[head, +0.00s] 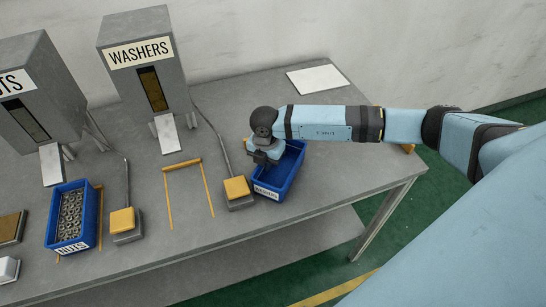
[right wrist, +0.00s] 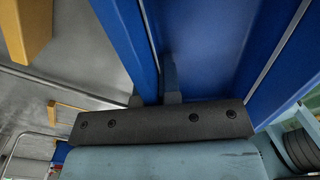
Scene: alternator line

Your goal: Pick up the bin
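A blue bin (head: 287,178) with a WASHERS label stands on the grey table, right of a yellow-topped block. It looks empty where its inside shows. My right gripper (head: 264,160) is at the bin's left wall, pointing down. In the right wrist view, the gripper's two short fingers (right wrist: 154,92) lie on either side of the blue bin wall (right wrist: 128,38), with the wall filling the narrow gap between them. The gripper covers part of the bin in the head view. My left gripper is not in view.
A second blue bin (head: 51,220), labelled NUTS and holding nuts, stands at the left. The WASHERS dispenser (head: 150,65) and a nuts dispenser (head: 40,90) stand behind. Yellow-topped blocks (head: 237,188) (head: 122,222) sit nearby. A yellow-marked spot (head: 188,195) is empty. A white sheet (head: 318,78) lies behind.

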